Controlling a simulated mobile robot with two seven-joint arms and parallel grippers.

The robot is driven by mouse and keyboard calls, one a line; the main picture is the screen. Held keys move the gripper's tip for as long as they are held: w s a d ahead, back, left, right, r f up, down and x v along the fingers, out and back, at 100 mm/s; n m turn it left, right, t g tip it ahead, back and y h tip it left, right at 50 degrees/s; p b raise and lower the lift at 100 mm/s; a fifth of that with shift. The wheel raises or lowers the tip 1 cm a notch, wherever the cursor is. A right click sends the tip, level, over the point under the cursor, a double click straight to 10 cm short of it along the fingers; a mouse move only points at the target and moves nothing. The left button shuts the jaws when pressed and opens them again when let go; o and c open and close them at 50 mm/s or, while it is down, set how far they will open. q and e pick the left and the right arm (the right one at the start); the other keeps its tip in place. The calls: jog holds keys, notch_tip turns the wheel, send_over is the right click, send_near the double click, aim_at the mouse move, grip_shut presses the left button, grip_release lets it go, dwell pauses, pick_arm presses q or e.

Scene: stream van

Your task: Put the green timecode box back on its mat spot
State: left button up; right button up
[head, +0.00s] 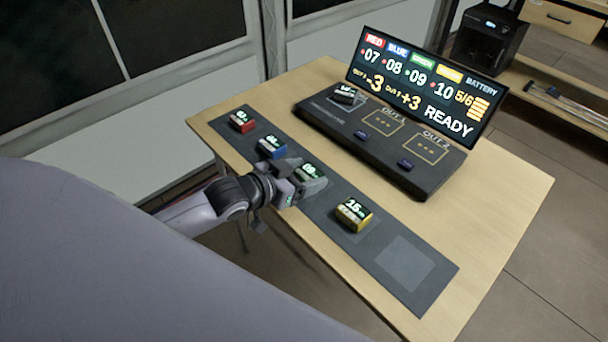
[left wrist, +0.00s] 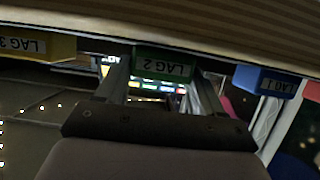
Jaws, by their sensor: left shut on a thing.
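The green timecode box (head: 311,172) is in the row on the dark mat (head: 325,208), between the blue and yellow boxes. My left gripper (head: 302,184) reaches in from the left and is shut on the green box. In the left wrist view the green box (left wrist: 163,66), labelled LAG 2, sits between the two fingers. The gripper hides part of the box and its spot, so I cannot tell whether its underside touches the mat. My right gripper is not in view.
Red (head: 241,121), blue (head: 271,146) and yellow (head: 353,213) boxes stand on the mat. A pale square (head: 405,263) at its near end is bare. A black console (head: 380,145) holds a small dark box (head: 345,94) before a lit display (head: 425,85). The table's right side is clear.

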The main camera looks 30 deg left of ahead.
pick_arm(q)
jog(key=shift+f, duration=0.1)
jog(key=o, duration=1.2)
